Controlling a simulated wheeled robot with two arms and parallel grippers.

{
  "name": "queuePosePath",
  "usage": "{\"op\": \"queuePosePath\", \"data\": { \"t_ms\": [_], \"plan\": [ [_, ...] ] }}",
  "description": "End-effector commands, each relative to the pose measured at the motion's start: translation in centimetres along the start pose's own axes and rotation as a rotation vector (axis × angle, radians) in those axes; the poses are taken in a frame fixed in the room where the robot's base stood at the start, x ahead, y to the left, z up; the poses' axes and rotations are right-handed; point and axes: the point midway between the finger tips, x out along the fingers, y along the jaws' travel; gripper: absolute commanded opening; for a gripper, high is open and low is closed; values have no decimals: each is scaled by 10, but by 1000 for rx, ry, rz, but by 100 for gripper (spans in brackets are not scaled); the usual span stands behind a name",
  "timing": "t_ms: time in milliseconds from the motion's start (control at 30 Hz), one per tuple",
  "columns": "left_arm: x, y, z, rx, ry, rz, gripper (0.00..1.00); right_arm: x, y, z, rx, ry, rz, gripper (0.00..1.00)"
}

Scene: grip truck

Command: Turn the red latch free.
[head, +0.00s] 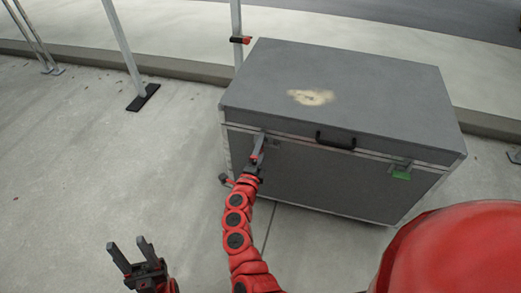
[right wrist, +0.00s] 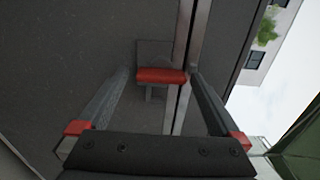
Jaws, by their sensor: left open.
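The red latch (right wrist: 160,76) shows in the right wrist view on the front of the grey case, beside the metal edge strip. It lies crosswise in that picture, over a grey plate. My right gripper (head: 260,143) is at the left part of the case's front. In the right wrist view its two fingers stand on either side of the red latch, with a thin gap at each end. It looks open, around the latch. In the head view the gripper hides the latch. My left gripper (head: 136,256) is open and empty, low over the pavement, away from the case.
The grey case (head: 370,90) stands on concrete, with a black handle (head: 335,141) at its front and a green latch (head: 402,172) at the right. A metal post (head: 125,50) with a black foot stands behind left. The pavement (head: 70,160) at left is clear.

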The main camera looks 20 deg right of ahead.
Motion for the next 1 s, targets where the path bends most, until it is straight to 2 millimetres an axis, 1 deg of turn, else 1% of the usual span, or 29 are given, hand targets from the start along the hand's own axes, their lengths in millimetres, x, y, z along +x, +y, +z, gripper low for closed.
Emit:
{"op": "queuePosePath", "data": {
  "t_ms": [167,267,333,467,700,800,900,1000],
  "plan": [
    [0,0,0,0,0,0,50,-1,0,0,-1,1,-1,100],
    [3,0,0,0,0,0,50,-9,-1,0,-1,0,0,100],
    [5,0,-1,0,0,0,50,-20,-2,1,-2,-1,0,100],
    [12,-1,-2,0,0,0,50,-51,-2,0,-2,-2,1,100],
    [23,-1,-4,0,0,0,50,-116,-1,1,-3,-6,3,100],
    [27,-1,-4,0,0,0,50,-138,-1,1,-2,-4,2,100],
    [29,-1,-5,0,0,0,50,-156,0,1,-2,-5,4,100],
    [30,-2,-5,0,0,0,50,-167,0,0,-2,-2,1,100]
  ]
}}
